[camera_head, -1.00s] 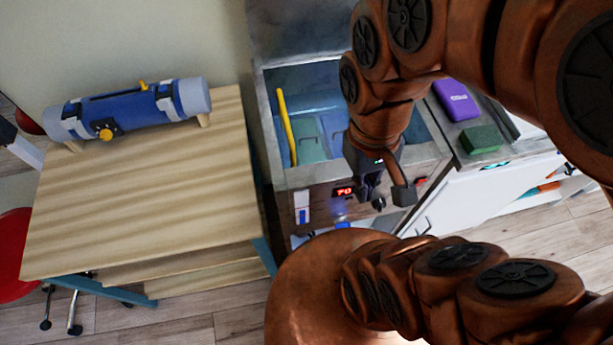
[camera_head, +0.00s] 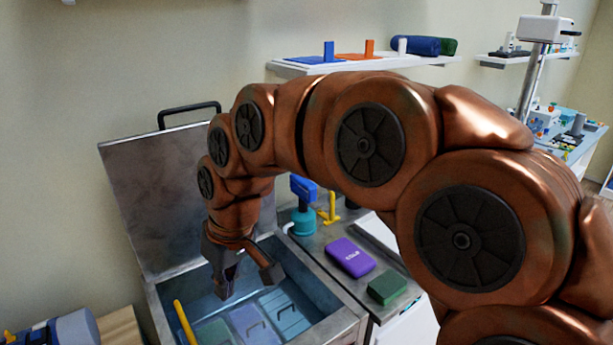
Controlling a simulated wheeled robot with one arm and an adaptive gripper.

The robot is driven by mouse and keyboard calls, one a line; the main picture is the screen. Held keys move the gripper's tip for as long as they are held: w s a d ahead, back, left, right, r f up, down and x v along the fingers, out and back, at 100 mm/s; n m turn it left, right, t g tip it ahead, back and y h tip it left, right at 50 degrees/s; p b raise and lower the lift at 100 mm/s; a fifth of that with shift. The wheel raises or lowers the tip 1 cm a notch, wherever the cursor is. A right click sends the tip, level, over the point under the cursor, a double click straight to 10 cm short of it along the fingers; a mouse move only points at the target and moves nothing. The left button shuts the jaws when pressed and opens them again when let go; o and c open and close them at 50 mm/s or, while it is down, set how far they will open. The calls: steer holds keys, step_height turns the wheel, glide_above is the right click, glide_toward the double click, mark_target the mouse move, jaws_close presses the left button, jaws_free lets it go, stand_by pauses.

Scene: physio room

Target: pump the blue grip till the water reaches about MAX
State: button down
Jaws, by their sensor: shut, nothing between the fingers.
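A blue grip (camera_head: 304,188) sits on top of a teal pump body (camera_head: 303,222) on the grey counter, right of the open tank. The tank (camera_head: 152,297) has its lid (camera_head: 165,190) raised, with water and pale panels inside. No MAX mark is readable now, so I cannot tell the water level. My gripper (camera_head: 230,287) hangs over the tank opening, shut and empty. It is left of the pump and apart from the blue grip.
A yellow bar (camera_head: 184,325) leans in the tank's left side. A yellow stand (camera_head: 329,209), a purple pack (camera_head: 350,257) and a green block (camera_head: 389,289) are on the counter. A wall shelf (camera_head: 290,69) is above. A blue roll (camera_head: 65,330) lies at lower left.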

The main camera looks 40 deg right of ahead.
steer(key=w+d+r+t+b, duration=0.15)
steer(key=w+d+r, duration=0.25)
steer(key=w+d, duration=0.45)
steer(key=w+d+r+t, duration=0.3)
steer(key=w+d, duration=0.5)
steer(key=w, duration=0.1)
steer(key=d+m+t+h+b, duration=0.1)
steer(key=d+m+t+h, duration=0.1)
steer(key=d, duration=2.2)
steer(key=shift+w+r+m+t+h+b, duration=0.35)
steer(key=shift+w+r+m+t, duration=0.1)
steer(key=shift+m, duration=0.25)
steer(key=shift+f, duration=0.15)
steer(key=p, duration=0.4)
glide_above(307, 180)
step_height(307, 180, down, 8)
steer(key=shift+r, duration=0.25)
steer(key=shift+s+f+p, duration=0.1)
steer(key=shift+f+p, duration=0.25)
steer(key=shift+f, duration=1.4)
steer(key=shift+f, duration=0.1)
